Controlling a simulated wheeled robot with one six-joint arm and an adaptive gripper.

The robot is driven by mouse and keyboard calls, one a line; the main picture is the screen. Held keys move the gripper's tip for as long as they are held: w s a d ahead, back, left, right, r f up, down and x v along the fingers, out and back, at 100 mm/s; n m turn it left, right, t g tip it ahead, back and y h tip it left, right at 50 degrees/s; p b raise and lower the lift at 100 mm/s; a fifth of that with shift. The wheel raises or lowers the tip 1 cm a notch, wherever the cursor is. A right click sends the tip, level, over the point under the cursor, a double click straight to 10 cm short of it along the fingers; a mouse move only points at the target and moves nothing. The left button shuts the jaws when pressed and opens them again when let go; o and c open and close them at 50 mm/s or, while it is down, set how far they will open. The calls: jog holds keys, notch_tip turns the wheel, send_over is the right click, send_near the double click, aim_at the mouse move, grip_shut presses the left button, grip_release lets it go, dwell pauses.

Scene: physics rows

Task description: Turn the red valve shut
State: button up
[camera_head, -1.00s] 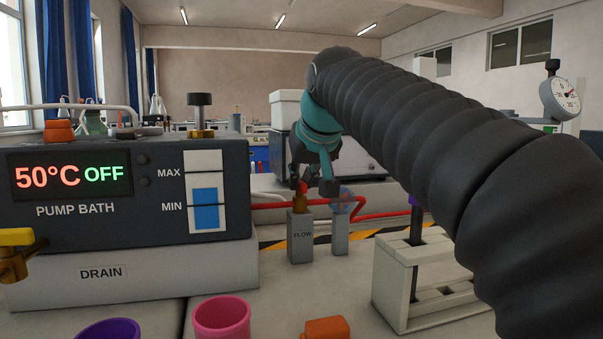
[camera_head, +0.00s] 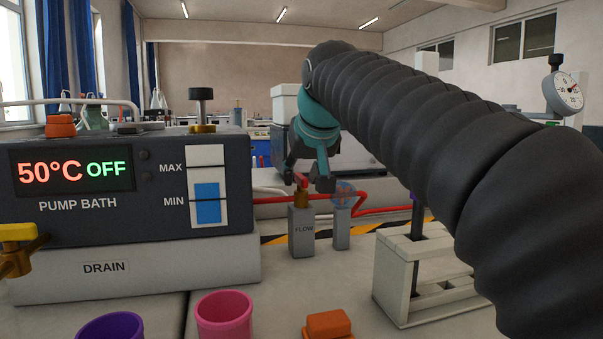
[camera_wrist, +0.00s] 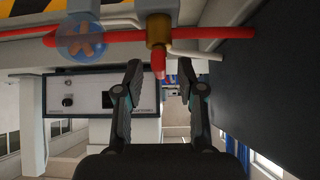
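The red valve handle (camera_head: 301,181) sits on a brass body on top of the grey FLOW post (camera_head: 302,235). My gripper (camera_head: 306,182) is at the valve, with one dark finger on each side of the handle in the head view. In the wrist view, the red handle (camera_wrist: 158,62) points down from the brass body (camera_wrist: 158,30) and lies between the fingertips of my gripper (camera_wrist: 159,68). The fingers are open, with a gap on both sides of the handle. The handle's far side is hidden.
A red hose (camera_head: 382,208) runs behind the valve, through a clear flow indicator (camera_head: 344,193) on a second post. The pump bath (camera_head: 120,216) stands at left with a yellow drain tap (camera_head: 18,233). A pale rack (camera_head: 400,282) stands at right. Purple and pink cups are in front.

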jog(key=v, duration=1.2)
jog(key=shift+s+a, duration=0.1)
